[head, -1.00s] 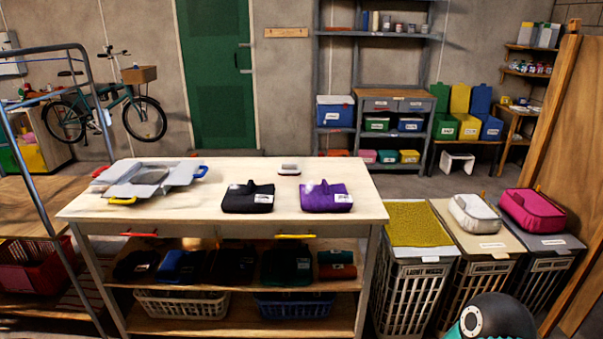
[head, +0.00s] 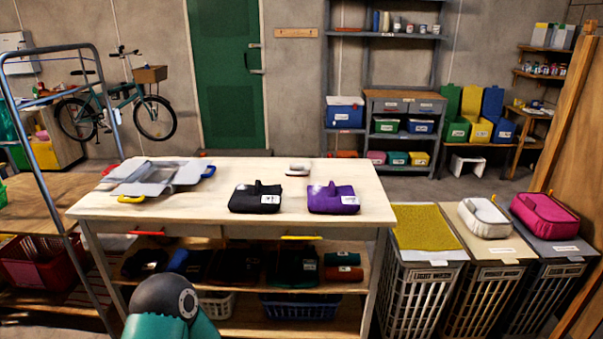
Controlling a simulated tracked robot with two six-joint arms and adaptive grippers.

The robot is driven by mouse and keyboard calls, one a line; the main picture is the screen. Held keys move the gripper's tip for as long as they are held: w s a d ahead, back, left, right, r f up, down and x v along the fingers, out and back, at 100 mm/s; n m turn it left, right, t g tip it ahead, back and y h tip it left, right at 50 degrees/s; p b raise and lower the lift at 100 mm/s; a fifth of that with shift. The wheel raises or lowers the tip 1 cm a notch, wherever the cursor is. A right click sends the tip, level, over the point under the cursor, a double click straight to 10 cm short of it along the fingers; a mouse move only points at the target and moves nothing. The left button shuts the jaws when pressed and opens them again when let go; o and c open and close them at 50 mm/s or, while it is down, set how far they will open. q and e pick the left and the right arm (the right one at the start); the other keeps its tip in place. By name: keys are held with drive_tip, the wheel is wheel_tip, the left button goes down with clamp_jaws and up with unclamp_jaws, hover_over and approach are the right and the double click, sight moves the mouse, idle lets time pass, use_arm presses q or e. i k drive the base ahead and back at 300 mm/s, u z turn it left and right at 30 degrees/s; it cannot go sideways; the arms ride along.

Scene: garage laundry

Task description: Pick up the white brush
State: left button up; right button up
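A small white block with a brownish underside, which looks like the white brush (head: 298,168), lies near the back edge of the wooden worktable (head: 225,185). Nothing touches it, and it lies behind the dark and purple bags. Neither of my grippers is in view. Only a dark and teal part of one of my arms shows at the bottom, left of centre, in front of the table's lower shelves.
A black bag (head: 255,200) and a purple bag (head: 332,202) stand at the table's front right. A grey tray-like thing (head: 152,178) with coloured handles lies on its left. The middle is clear. Hampers (head: 418,285) stand at right, a metal rack (head: 52,185) at left.

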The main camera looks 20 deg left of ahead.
sight(294, 171)
drive_tip(key=z, duration=0.1)
drive_tip(key=i, duration=1)
drive_tip(key=u, duration=0.05)
